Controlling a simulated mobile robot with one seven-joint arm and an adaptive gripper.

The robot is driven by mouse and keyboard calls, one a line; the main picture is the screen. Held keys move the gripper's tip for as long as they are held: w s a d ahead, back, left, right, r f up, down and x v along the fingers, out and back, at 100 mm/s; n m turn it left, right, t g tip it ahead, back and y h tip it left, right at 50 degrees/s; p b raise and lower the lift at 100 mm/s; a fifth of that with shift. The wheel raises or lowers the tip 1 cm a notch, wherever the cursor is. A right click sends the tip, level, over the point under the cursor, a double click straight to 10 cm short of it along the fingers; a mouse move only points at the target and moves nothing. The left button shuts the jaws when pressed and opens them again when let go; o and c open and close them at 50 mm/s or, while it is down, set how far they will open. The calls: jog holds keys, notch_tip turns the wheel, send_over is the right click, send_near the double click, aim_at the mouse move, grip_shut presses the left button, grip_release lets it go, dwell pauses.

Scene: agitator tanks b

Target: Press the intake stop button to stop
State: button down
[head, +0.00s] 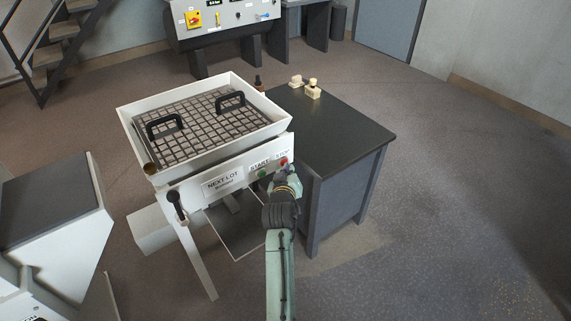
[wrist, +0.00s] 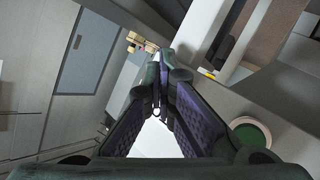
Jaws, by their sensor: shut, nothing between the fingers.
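The red stop button (head: 283,162) sits at the right end of the white front panel of the intake station, beside a "STOP" label. The green start button (head: 262,173) is to its left. My gripper (head: 287,174) is at the panel, just below the red button in the head view; whether it touches the button I cannot tell. In the wrist view my gripper (wrist: 162,62) is shut and empty. A green round button (wrist: 250,135) shows at the lower right there. The red button cannot be made out in the wrist view.
The station's white tray (head: 144,112) holds a grate with two black handles. A dark-topped table (head: 345,132) stands close to its right, with small pale objects (head: 312,89) on it. A control console (head: 220,20) stands at the back. The floor at right is clear.

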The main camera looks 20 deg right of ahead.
jog(key=shift+s+d+p, duration=0.25)
jog(key=shift+s+p, duration=0.1)
jog(key=shift+s, duration=0.45)
jog(key=shift+s+d+p, duration=0.2)
jog(key=shift+s+d, duration=0.1)
jog(key=shift+s, duration=0.5)
jog(key=shift+s+d+p, duration=0.2)
jog(key=shift+s+d, duration=0.05)
jog(key=shift+s, duration=0.55)
jog(key=shift+s+d+p, duration=0.2)
jog(key=shift+s+d, duration=0.1)
jog(key=shift+s, duration=0.5)
